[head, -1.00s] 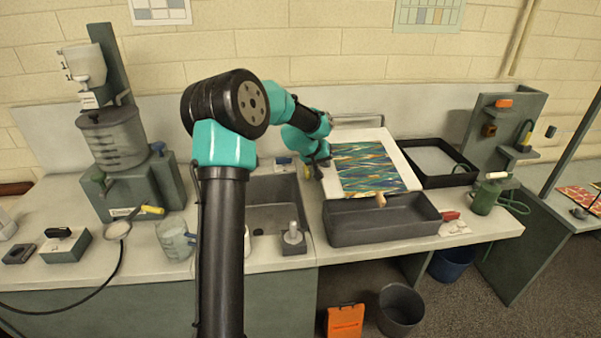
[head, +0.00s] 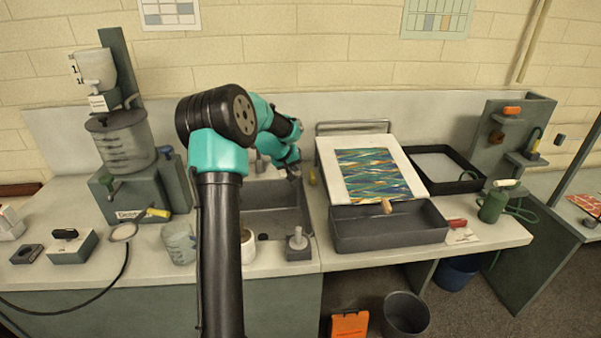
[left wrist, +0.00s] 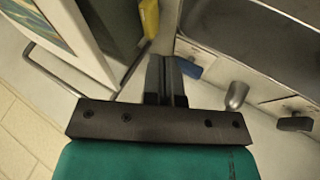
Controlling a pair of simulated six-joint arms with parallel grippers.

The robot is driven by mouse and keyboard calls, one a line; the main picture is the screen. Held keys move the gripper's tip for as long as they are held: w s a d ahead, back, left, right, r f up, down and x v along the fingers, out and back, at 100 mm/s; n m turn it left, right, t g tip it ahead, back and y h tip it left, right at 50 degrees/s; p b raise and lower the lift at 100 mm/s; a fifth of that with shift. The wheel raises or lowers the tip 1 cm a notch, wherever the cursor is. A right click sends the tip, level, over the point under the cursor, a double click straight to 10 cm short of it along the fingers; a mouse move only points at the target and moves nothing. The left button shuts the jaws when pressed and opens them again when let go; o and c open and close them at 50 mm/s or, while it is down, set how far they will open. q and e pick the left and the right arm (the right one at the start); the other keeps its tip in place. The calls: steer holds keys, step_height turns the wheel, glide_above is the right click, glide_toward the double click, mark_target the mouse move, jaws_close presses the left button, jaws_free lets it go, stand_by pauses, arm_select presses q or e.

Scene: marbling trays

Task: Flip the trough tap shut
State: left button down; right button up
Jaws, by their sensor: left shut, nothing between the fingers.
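The grey trough basin (head: 273,193) is set into the bench; its rim also shows in the left wrist view (left wrist: 255,45). On its back ledge, the left wrist view shows a blue lever (left wrist: 188,68), a metal spout (left wrist: 237,95) and a dark lever (left wrist: 294,124). I cannot tell which lever works the tap, or whether it is open. My left gripper (head: 293,172) is over the basin's back right corner, its fingers shut and empty. In the left wrist view the fingertips (left wrist: 166,62) are left of the blue lever, apparently apart from it. My right gripper is not in view.
A tilted white board (head: 331,172) with a marbled sheet (head: 372,172) stands right of the basin, behind a dark tray (head: 388,232). A yellow item (head: 312,177) stands between board and basin. A metal rail (head: 352,126) is behind the board. A grey stand (head: 118,190) is left.

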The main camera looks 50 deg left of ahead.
mark_target(313, 177)
arm_select(q)
steer(key=x, duration=0.9)
steer(key=shift+w+f, duration=0.2)
steer(key=shift+s, duration=0.1)
steer(key=shift+n, duration=0.3)
steer(key=shift+d, duration=0.15)
